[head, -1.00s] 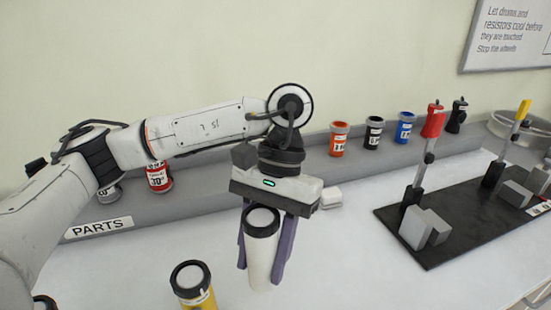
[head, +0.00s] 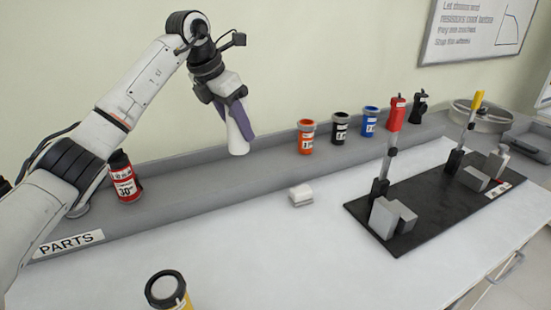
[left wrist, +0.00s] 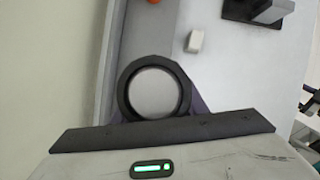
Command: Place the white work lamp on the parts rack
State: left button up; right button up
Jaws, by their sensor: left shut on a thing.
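The white work lamp (head: 238,141) is held in my left gripper (head: 235,122), between its purple fingers. The lamp tilts in the head view, and its lower end shows in front of the grey parts rack (head: 200,175). Whether it touches the rack is hard to tell. In the left wrist view the lamp's dark-ringed round end (left wrist: 153,92) faces the camera between the fingers. The rack is a long ledge along the wall with a PARTS label (head: 68,243). My right gripper is not in view.
On the rack stand a red lamp (head: 125,180) at left and orange (head: 306,138), black (head: 340,128) and blue (head: 369,122) ones at right. A yellow lamp (head: 168,290) stands in front. A white block (head: 300,195) and a black board (head: 400,235) with upright posts lie on the table.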

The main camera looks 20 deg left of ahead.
pick_arm(q)
jog(key=w+a+n+y, duration=0.2)
jog(key=a+n+y, duration=0.1)
jog(key=a+n, duration=0.35)
jog(key=n, duration=0.1)
send_over(226, 172)
notch_tip(226, 172, down, 10)
jog(key=shift+r+p, duration=0.25)
jog(key=shift+p, duration=0.15)
jog(key=shift+f, duration=0.2)
jog(key=o, duration=1.3)
